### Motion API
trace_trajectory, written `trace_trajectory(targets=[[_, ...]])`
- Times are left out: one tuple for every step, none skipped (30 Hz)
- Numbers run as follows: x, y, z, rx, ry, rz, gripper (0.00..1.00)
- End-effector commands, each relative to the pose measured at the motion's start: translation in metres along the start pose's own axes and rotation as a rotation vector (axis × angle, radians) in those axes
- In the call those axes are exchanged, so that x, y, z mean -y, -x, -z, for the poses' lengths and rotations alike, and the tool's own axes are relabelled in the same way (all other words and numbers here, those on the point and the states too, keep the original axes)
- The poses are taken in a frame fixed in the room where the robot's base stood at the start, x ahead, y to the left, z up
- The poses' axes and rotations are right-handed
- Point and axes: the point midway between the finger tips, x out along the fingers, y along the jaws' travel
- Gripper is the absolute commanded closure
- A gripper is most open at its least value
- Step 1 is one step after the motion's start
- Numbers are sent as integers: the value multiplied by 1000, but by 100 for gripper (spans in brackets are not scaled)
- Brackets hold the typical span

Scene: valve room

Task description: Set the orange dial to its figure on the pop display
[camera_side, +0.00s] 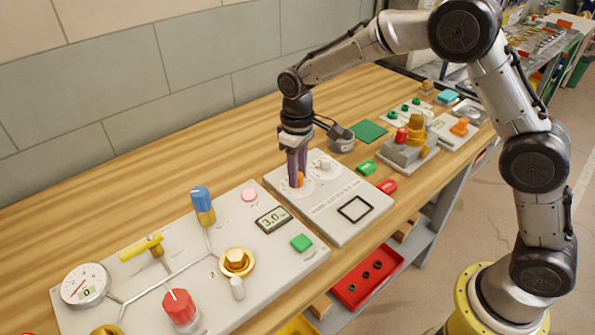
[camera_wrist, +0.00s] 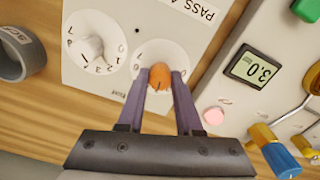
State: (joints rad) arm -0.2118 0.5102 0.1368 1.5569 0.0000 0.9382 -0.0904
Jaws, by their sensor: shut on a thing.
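The orange dial (camera_wrist: 160,77) sits on a white round scale on a pale panel (camera_side: 335,222). My gripper (camera_side: 297,178) points down over this panel, and its purple fingers are shut on the orange dial, one on each side, as the wrist view (camera_wrist: 159,88) shows. The figures around the orange dial are mostly hidden by the fingers. A white dial (camera_wrist: 90,47) with its own figures is beside it on the same panel. A small display (camera_side: 273,219) on the neighbouring panel reads 3.0; I cannot tell whether it is the pop display.
The neighbouring panel holds a gauge (camera_side: 85,285), a blue-topped knob (camera_side: 202,204), a yellow lever (camera_side: 142,246), a red knob (camera_side: 180,308) and a green button (camera_side: 302,242). A grey ring (camera_side: 341,138) stands behind the dial panel. Green and red pieces lie to its right.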

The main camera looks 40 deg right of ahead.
Motion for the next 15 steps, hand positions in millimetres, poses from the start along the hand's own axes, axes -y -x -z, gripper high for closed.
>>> trace_trajectory(targets=[[0,1,1,-2,21,0,100],[0,1,1,-2,32,0,100],[0,1,1,-2,46,0,100],[0,1,1,-2,55,0,100],[0,1,1,-2,62,0,100],[0,1,1,-2,71,0,100],[0,1,1,-2,77,0,100],[0,1,1,-3,82,0,100],[0,1,1,-3,86,0,100],[0,1,1,-3,88,0,100],[0,1,1,-3,90,0,100],[0,1,1,-3,91,0,100],[0,1,1,-3,92,0,100],[0,1,1,-3,92,0,100],[0,1,1,-3,92,0,100]])
